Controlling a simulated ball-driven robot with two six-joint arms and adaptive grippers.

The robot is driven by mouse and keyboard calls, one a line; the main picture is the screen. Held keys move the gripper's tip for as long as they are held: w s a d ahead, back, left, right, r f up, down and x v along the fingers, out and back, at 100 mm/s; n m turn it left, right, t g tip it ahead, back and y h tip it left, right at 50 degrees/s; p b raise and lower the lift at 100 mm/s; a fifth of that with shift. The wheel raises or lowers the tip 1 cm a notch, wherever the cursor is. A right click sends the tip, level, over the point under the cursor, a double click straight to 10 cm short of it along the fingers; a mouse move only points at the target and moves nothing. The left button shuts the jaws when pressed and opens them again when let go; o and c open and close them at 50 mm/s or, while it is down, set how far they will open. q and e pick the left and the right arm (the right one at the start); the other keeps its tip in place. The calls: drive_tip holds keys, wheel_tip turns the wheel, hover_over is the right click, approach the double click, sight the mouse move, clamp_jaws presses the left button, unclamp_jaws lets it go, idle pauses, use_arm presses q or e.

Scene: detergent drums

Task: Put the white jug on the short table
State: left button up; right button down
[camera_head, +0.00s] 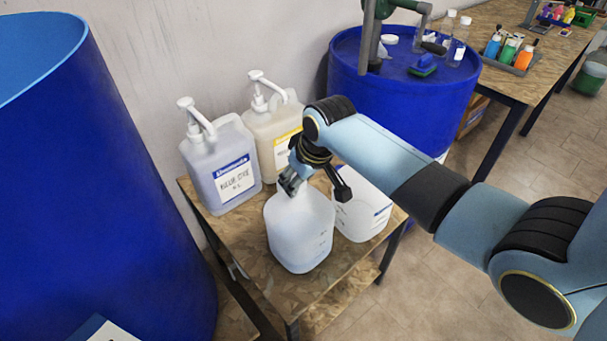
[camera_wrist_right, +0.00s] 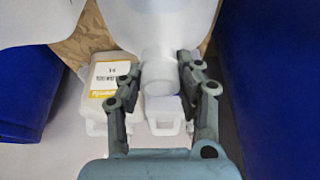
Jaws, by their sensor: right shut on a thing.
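The white jug (camera_head: 299,232) is a translucent white container at the front of the short wooden table (camera_head: 290,290). My right gripper (camera_head: 314,186) reaches down over its top. In the right wrist view the jug's body (camera_wrist_right: 165,22) is at the top, and its neck sits between the fingers of my right gripper (camera_wrist_right: 160,72), which is shut on it. The jug looks upright, on or just above the tabletop; I cannot tell whether its base touches. My left gripper is not in view.
Two pump-top jugs, one bluish (camera_head: 222,170) and one cream (camera_head: 272,135), stand at the table's back. Another white container (camera_head: 363,208) stands close right of the jug. Large blue drums rise left (camera_head: 90,190) and behind right (camera_head: 400,90). The table's front corner is bare.

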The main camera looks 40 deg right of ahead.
drive_tip(key=c, duration=1.3)
unclamp_jaws()
drive_tip(key=shift+f, duration=0.2)
drive_tip(key=o, duration=0.4)
drive_tip(key=shift+r, duration=0.1)
